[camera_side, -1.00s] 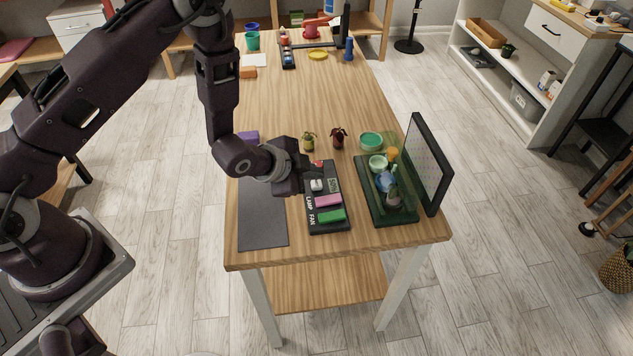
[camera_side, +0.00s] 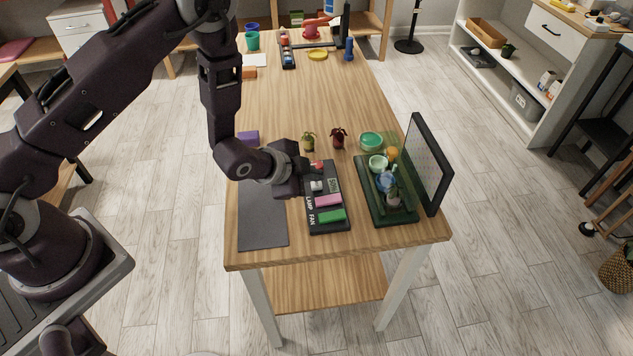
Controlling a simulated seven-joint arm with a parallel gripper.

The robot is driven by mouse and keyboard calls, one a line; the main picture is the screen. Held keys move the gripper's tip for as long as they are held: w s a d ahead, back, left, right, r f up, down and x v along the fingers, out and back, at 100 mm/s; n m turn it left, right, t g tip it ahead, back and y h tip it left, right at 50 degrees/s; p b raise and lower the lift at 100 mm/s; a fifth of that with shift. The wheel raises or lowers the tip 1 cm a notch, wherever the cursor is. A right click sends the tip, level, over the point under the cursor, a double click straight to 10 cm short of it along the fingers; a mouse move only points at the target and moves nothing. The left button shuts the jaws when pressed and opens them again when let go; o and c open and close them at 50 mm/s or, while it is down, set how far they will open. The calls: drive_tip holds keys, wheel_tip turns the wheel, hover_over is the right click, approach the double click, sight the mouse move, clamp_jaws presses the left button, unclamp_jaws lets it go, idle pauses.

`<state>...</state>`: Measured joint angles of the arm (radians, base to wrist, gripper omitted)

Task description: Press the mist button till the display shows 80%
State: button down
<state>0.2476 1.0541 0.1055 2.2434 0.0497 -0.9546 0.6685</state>
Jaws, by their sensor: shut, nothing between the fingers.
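A black control panel (camera_side: 327,221) lies on the table, with a red button (camera_side: 318,166) at its far end, then a pale grey one (camera_side: 317,186), a pink one (camera_side: 328,200) and a green one (camera_side: 331,216). LAMP and FAN can be read along its left edge; I cannot read which control is the mist button. My gripper (camera_side: 305,178) is shut and empty at the panel's far left edge, beside the red and grey buttons. Contact cannot be told. An upright dark-framed screen (camera_side: 427,165) stands on the right, seen at a slant; no percentage is readable.
A dark green tray (camera_side: 392,219) with small pots and coloured items stands between panel and screen. A green bowl (camera_side: 371,141) and two small plants (camera_side: 308,141) stand behind. A dark mat (camera_side: 262,218) lies left of the panel. The table's middle is clear.

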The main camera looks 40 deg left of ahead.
sight(313, 185)
drive_tip(key=shift+f, duration=0.6)
idle(0.8)
drive_tip(key=shift+r, duration=0.95)
drive_tip(key=shift+r, duration=2.5)
drive_tip(key=shift+r, duration=0.1)
